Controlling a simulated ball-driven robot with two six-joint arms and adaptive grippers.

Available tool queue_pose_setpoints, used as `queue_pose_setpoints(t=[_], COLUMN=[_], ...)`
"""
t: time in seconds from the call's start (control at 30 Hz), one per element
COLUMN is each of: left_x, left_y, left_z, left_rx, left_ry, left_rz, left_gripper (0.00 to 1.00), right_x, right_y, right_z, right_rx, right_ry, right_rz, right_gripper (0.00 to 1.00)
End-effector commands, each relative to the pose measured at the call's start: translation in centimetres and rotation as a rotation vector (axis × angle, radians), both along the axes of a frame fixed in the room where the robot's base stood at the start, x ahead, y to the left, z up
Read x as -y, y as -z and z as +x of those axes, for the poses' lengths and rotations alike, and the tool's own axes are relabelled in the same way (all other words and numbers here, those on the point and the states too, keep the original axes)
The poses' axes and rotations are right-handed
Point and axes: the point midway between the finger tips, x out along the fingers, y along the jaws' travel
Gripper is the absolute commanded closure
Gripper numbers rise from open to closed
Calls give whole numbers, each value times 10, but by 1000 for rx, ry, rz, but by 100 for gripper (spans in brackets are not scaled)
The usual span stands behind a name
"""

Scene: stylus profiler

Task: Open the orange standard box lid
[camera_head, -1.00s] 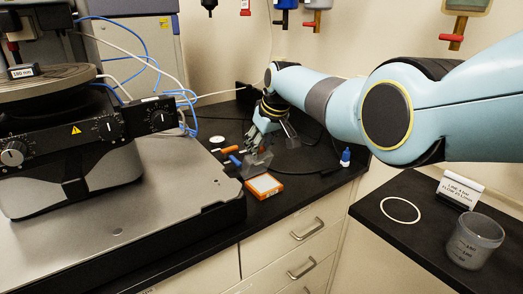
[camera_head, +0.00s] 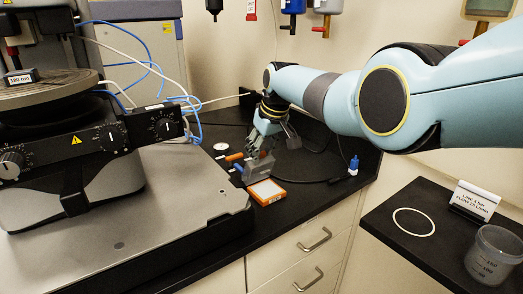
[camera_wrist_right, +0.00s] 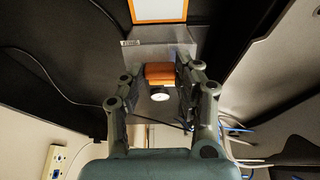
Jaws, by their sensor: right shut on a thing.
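The orange standard box (camera_head: 266,192) lies on the black bench beside the metal plate, with an orange rim and a pale inside. Its clear grey lid (camera_head: 259,168) stands raised at the far side of the box. In the right wrist view the box's orange rim (camera_wrist_right: 186,10) shows at the top edge, with the see-through lid (camera_wrist_right: 150,48) below it. My right gripper (camera_head: 262,150) is at the raised lid; its fingers (camera_wrist_right: 160,80) lie on either side of the lid, shut on it. The exact contact is partly hidden. My left gripper is not in view.
An orange-handled tool (camera_head: 234,157) and a blue-handled one (camera_head: 238,168) lie left of the lid. A small blue bottle (camera_head: 353,165) stands to the right. The profiler on its metal plate (camera_head: 170,215) fills the left. Bare bench lies right of the box.

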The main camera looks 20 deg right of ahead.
Motion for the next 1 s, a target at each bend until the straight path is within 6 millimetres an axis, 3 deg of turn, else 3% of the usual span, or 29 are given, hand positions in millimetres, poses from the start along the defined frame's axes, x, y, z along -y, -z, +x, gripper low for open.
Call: queue_pose_setpoints(t=[0.77, 0.8, 0.97, 1.0], left_x=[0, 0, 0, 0], left_y=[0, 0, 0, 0], left_z=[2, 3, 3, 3], left_rx=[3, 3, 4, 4], left_ry=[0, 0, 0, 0], left_rz=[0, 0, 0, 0], left_gripper=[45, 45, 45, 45], right_x=[0, 0, 0, 0], right_y=[0, 0, 0, 0], right_z=[0, 0, 0, 0], right_rx=[1, 1, 1, 1], right_ry=[0, 0, 0, 0], right_rz=[0, 0, 0, 0], right_gripper=[100, 65, 44, 44])
